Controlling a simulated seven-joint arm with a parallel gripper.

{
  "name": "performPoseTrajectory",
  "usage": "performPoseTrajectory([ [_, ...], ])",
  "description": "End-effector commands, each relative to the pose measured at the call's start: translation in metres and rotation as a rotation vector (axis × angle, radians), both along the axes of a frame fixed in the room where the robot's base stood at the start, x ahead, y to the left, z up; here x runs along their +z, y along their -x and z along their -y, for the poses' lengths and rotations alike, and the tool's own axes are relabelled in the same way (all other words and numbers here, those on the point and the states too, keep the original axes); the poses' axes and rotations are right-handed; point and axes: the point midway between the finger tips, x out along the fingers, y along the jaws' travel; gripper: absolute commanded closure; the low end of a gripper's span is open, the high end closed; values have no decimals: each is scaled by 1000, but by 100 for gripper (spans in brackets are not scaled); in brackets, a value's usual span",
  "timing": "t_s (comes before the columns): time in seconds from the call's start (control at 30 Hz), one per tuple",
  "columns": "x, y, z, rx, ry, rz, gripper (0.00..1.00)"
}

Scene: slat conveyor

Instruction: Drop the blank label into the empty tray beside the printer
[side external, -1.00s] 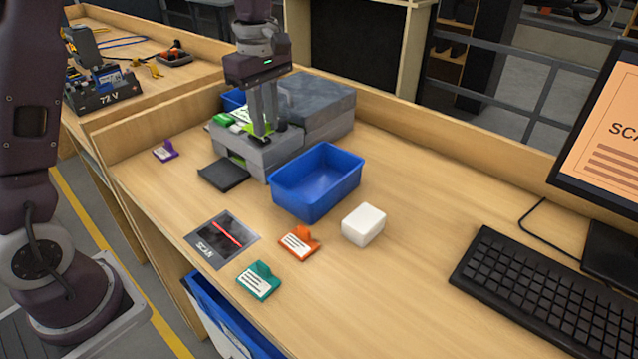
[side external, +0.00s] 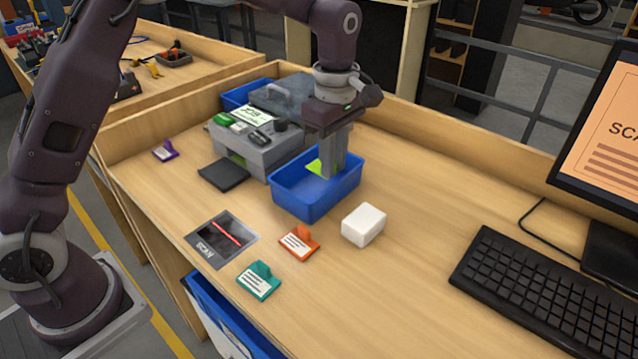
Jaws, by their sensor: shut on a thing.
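The blank label (side external: 315,167) is a small lime-green piece with no print that I can see. My gripper (side external: 331,174) is shut on it and points down, with the label sticking out to the left of the fingers. The fingertips and label are over or inside the open blue tray (side external: 297,206), and I cannot tell exactly how far down. The tray stands just right of and in front of the grey printer (side external: 270,156). Apart from the label, no object shows in the tray, though the fingers hide part of its inside.
A white block (side external: 363,225), an orange tag (side external: 299,243) and a teal tag (side external: 258,281) lie in front of the tray. A dark scan pad (side external: 222,238) is at left, a purple tag (side external: 165,151) farther back. A keyboard (side external: 550,300) is at right. Another blue bin (side external: 238,96) stands behind the printer.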

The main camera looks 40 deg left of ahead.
Motion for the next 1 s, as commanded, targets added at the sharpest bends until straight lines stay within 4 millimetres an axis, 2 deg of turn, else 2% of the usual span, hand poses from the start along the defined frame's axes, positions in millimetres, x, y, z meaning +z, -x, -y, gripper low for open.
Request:
performPoseTrajectory([
  [0.13, 0, 0, 0, 0, 0, 0, 100],
  [0.17, 0, 0, 0, 0, 0, 0, 80],
  [0.27, 0, 0, 0, 0, 0, 0, 60],
  [0.3, 0, 0, 0, 0, 0, 0, 57],
  [0.6, 4, -1, 0, 0, 0, 2, 57],
  [0.9, 60, -1, 0, -1, 0, 5, 57],
  [1.0, 69, 0, 0, -1, 0, 2, 57],
])
